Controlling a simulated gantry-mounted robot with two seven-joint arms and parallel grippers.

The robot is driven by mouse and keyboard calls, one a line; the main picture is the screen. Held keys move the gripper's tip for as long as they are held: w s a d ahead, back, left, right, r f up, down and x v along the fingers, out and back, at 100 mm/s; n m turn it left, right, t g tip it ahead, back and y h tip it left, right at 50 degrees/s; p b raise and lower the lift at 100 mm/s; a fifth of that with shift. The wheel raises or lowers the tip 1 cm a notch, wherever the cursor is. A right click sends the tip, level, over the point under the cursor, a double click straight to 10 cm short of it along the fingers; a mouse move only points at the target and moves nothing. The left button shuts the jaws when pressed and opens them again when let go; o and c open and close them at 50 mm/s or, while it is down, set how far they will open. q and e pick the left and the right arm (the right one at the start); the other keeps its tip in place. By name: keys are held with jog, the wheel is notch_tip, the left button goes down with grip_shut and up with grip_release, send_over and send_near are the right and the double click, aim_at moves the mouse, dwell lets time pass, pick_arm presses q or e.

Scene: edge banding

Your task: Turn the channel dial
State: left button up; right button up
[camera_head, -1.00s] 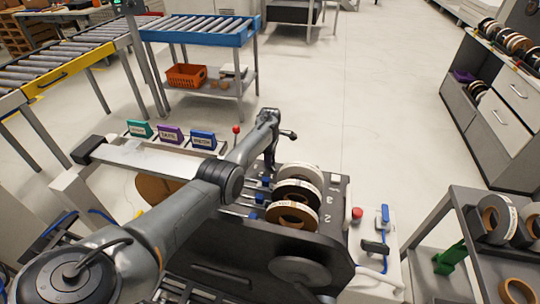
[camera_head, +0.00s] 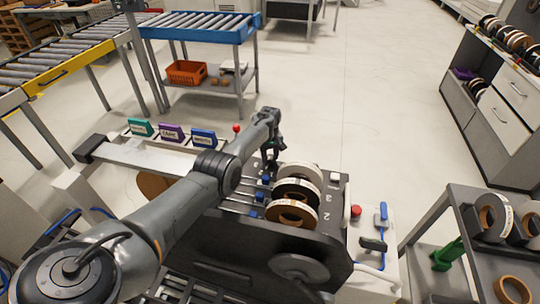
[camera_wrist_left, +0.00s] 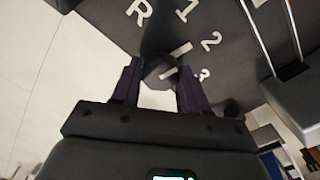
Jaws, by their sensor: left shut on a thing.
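The channel dial (camera_wrist_left: 158,70) is a dark round knob on the dark panel (camera_wrist_left: 110,22) of the edge-banding machine, in the left wrist view. White characters R, 1, 2 and 3 are printed around it, and short white marks show on and near the knob. I cannot tell exactly which character it points at. My left gripper (camera_wrist_left: 160,82) has a finger on each side of the knob and is shut on it. In the head view the left gripper (camera_head: 272,160) is at the machine's far end, behind the tape reels, and the dial is hidden there. My right gripper is not in view.
Tape reels (camera_head: 291,213) stand on the machine near my left forearm. A red button (camera_head: 355,211) is on the right. Coloured label boxes (camera_head: 172,132) stand behind the arm. A shelf cart (camera_head: 470,225) with reels stands at the right.

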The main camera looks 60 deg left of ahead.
aim_at(270, 157)
pick_arm(q)
jog(key=shift+m, duration=1.1)
jog(key=o, duration=1.1)
jog(key=shift+c, duration=0.2)
jog(key=shift+r+p, duration=0.6)
notch_tip(270, 157, up, 10)
jog(key=p, duration=0.5)
jog(key=shift+f, duration=0.2)
